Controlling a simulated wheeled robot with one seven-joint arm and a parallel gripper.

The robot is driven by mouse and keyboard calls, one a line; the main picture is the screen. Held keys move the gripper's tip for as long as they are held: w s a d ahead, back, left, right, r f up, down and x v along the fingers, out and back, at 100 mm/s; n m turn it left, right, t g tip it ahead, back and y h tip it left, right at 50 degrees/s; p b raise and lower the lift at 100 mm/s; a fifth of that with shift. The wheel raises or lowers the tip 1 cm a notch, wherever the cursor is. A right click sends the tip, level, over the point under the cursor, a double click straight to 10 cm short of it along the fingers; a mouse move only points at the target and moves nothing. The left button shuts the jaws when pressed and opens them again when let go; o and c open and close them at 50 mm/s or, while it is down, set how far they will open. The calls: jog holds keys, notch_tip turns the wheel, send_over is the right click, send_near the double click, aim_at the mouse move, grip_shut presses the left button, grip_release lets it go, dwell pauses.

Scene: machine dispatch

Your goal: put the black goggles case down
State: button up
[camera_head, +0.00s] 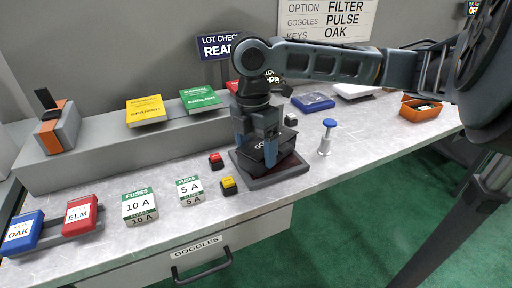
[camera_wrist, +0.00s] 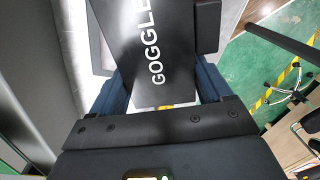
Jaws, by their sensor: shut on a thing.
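The black goggles case (camera_head: 284,143) is between the fingers of my gripper (camera_head: 256,146), which is shut on it. White GOGGLES lettering on the case (camera_wrist: 145,30) faces the wrist camera, and one finger hides part of it in the head view. The case is at a dark square tray (camera_head: 262,182) on the grey worktable. I cannot tell whether the case touches the tray floor or hangs just above it.
A red button block (camera_head: 216,161) and a yellow one (camera_head: 229,186) stand left of the tray. A blue-topped plunger (camera_head: 326,138) stands to its right. Fuse boxes (camera_head: 139,205) lie farther left. An orange bin (camera_head: 421,108) sits far right.

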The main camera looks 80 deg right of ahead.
jog(key=o, duration=1.4)
jog(key=shift+f, duration=0.1)
jog(key=shift+c, duration=0.2)
